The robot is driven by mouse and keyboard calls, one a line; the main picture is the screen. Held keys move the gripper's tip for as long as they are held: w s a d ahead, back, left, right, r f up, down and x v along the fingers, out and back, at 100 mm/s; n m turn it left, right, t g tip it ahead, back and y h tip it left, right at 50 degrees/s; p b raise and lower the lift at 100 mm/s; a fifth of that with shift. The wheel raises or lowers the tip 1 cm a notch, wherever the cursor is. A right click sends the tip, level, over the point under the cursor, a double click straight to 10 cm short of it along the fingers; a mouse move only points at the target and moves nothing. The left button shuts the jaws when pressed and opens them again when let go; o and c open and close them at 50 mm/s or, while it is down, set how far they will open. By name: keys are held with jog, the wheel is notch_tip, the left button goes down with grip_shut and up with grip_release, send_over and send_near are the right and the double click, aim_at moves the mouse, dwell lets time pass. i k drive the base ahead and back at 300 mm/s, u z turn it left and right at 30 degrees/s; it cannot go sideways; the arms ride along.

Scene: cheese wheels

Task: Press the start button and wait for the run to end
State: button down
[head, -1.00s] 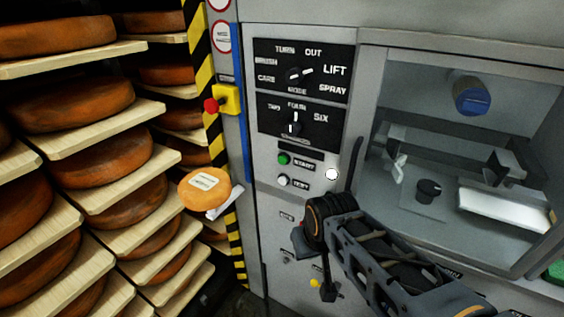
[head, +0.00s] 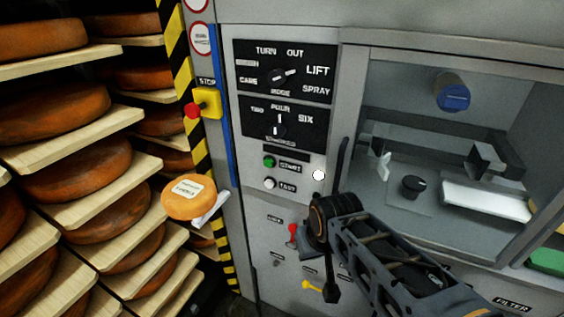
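The green start button (head: 269,162) sits on the grey machine's front panel, below the mode dials, with a START label beside it. A white button (head: 270,184) labelled TEST is just under it. My arm reaches in from the lower right, and its wrist is right of and below the two buttons, apart from them in the picture. A dark part at its end, which looks like my gripper (head: 330,290), hangs down in front of the lower panel. The fingers are not clear, so I cannot tell if they are open. The start button is fully visible.
A mode dial (head: 280,76) and a lower dial (head: 278,129) are above the buttons. A red stop button (head: 194,110) on a yellow box is left. A small labelled cheese (head: 182,197) is near the wooden shelves. A glazed chamber (head: 440,130) is right.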

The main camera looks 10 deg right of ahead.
aim_at(269, 163)
jog(key=z, duration=1.8)
jog(key=k, duration=1.25)
jog(key=u, duration=1.95)
jog(key=i, duration=0.5)
